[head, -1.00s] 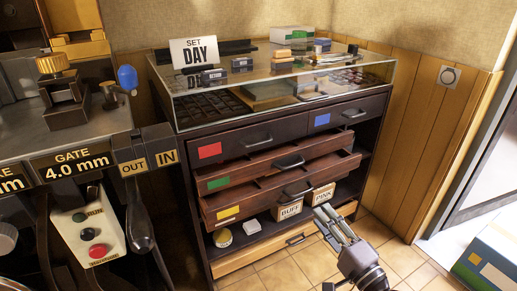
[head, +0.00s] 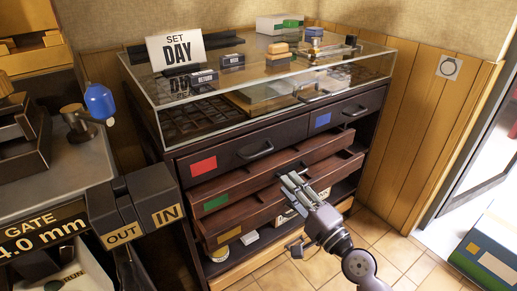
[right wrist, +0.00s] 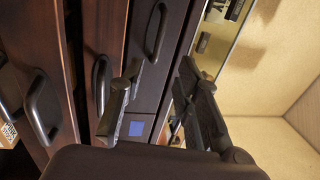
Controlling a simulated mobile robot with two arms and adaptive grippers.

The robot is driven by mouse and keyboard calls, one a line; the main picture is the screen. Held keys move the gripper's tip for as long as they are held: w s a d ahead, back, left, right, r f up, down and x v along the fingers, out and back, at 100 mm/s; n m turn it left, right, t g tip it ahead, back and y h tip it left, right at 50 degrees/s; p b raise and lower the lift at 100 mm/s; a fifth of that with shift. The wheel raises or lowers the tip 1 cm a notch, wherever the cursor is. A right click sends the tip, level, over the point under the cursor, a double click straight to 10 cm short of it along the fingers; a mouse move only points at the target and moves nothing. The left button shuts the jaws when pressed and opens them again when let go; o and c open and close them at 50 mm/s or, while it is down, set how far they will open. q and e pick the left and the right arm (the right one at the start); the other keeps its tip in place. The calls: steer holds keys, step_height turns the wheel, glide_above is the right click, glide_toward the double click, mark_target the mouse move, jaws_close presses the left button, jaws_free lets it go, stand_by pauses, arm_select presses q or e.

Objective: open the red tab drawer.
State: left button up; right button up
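The red tab drawer (head: 236,155) is shut at the upper left of the dark cabinet. Its red tab (head: 204,165) is left of its black handle (head: 256,150). That handle also shows near the top of the right wrist view (right wrist: 157,32). My right gripper (head: 291,182) is open and empty. In the head view it overlaps the green tab drawer (head: 238,193), below and right of the red drawer's handle, apart from that handle. In the right wrist view its two fingers (right wrist: 160,72) are spread. My left gripper is not in view.
The green tab drawer and the yellow tab drawer (head: 228,236) stand pulled out below. The blue tab drawer (head: 345,112) is shut at the right. A glass case (head: 180,112) tops the cabinet. A machine with OUT and IN blocks (head: 141,205) stands at left.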

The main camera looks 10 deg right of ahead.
mark_target(260, 152)
steer(key=p+x, duration=0.1)
steer(key=x, duration=1.1)
steer(key=shift+w+a, duration=0.1)
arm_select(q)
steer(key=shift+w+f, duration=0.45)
arm_select(e)
steer(key=shift+w+a+r, duration=0.1)
steer(key=shift+w+a, duration=0.15)
steer(key=shift+w, duration=0.4)
steer(key=shift+c, duration=0.2)
jaws_close()
